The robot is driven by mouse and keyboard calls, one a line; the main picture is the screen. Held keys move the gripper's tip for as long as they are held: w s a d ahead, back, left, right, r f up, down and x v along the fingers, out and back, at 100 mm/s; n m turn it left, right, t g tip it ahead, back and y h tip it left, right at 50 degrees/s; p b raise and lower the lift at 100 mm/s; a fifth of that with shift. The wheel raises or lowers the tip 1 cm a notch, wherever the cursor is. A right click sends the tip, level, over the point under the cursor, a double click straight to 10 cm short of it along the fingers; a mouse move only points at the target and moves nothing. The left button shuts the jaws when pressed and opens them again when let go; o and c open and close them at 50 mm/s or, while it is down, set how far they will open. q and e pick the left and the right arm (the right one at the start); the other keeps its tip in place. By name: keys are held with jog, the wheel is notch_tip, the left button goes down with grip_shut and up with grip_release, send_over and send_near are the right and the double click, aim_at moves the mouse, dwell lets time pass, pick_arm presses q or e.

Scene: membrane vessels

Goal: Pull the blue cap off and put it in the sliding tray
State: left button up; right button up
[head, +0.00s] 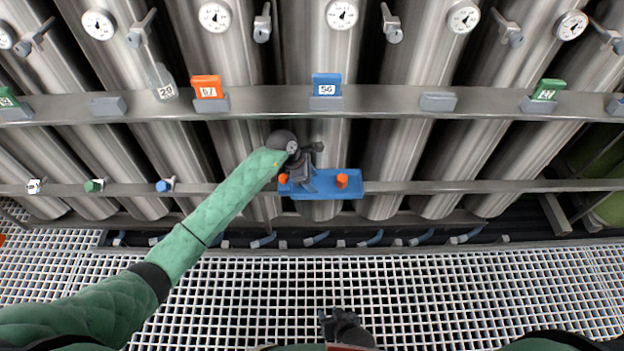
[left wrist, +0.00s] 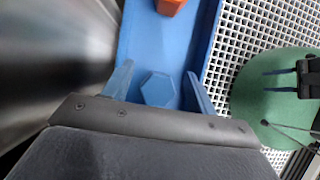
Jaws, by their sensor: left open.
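The sliding tray (head: 322,191) is a shallow blue tray on the lower rail, in front of the middle vessels. My left gripper (head: 306,186) is over its left part, pointing down. In the left wrist view a blue hexagonal cap (left wrist: 158,89) lies in the tray (left wrist: 140,40). The open fingers of my left gripper (left wrist: 157,88) stand on either side of it, apart from it. In the head view this cap is hidden by the gripper. My right gripper (head: 330,318) is low over the floor grating, empty, and its fingers look apart.
Two orange caps, one left (head: 283,179) and one right (head: 342,180), are in the tray. Another blue cap (head: 163,186) and a green cap (head: 93,186) sit along the lower rail. The upper rail (head: 390,103) carries numbered tags. The floor grating (head: 450,295) is clear.

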pick_arm(q)
jog(key=v, duration=0.7)
jog(key=shift+a+r, duration=0.15)
jog(key=shift+r, duration=0.25)
pick_arm(e)
jog(key=shift+w, duration=0.4)
jog(key=shift+s, duration=0.1)
